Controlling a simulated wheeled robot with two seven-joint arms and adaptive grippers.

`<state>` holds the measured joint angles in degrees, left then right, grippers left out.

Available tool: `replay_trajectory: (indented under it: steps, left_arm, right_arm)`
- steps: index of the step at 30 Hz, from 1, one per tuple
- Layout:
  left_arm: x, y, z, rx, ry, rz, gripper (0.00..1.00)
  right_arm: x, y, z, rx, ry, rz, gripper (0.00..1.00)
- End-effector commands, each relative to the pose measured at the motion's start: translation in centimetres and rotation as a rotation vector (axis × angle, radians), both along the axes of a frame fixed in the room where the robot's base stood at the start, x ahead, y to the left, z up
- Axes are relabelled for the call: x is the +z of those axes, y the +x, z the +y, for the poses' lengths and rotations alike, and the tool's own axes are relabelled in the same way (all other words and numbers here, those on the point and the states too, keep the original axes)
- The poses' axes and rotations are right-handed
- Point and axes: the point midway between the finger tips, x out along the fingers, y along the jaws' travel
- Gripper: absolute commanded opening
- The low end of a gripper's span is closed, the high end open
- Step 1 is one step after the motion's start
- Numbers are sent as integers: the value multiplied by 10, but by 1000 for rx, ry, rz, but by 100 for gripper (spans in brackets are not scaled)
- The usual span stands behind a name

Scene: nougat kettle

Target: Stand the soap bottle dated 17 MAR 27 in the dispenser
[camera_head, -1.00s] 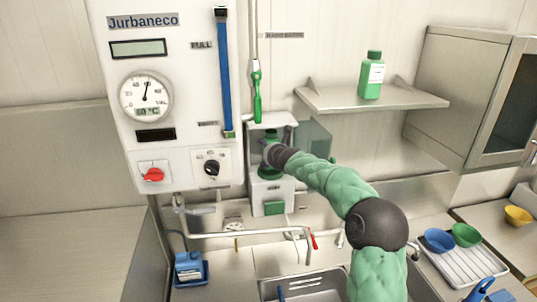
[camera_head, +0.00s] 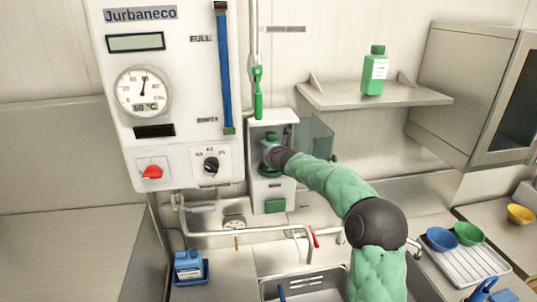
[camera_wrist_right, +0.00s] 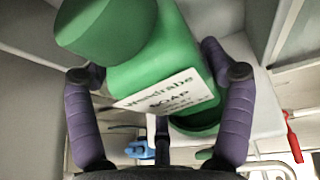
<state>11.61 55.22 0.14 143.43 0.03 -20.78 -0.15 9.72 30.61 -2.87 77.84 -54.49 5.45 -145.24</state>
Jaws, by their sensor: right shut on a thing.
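My right gripper (camera_head: 270,153) is inside the open front of the white dispenser (camera_head: 285,192) on the wall. In the right wrist view its purple fingers (camera_wrist_right: 158,80) are shut on a green soap bottle (camera_wrist_right: 150,75) with a green cap. The bottle's white label reads SOAP; its lower line is too blurred to read a date. Part of this bottle (camera_head: 268,140) shows in the head view. Its lower end is close to a dark green round seat (camera_wrist_right: 202,126); I cannot tell whether they touch. The dispenser's clear teal cover (camera_head: 318,138) stands open to the right. My left gripper is out of view.
Another green bottle (camera_head: 375,72) stands on the wall shelf (camera_head: 375,95). A control panel (camera_head: 185,95) is left of the dispenser and a green-handled hose (camera_head: 258,95) hangs above it. A faucet pipe (camera_head: 245,233) and sink are below. A blue container (camera_head: 188,265) sits lower left.

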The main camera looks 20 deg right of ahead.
Motion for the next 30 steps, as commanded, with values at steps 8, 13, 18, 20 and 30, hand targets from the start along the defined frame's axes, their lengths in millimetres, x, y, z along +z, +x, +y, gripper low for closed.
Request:
replay_trajectory:
  steps: [8,13,18,20,30]
  left_arm:
    - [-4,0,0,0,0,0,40]
    - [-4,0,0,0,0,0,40]
    - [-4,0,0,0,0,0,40]
    - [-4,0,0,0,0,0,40]
    - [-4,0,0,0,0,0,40]
  right_arm:
    - [0,0,-1,-1,-1,-8,27]
    - [0,0,-1,-1,-1,-8,100]
    - [-1,0,-1,-1,-1,-6,100]
    - [-4,0,0,-1,0,0,100]
    - [-3,0,-1,-1,-1,-2,100]
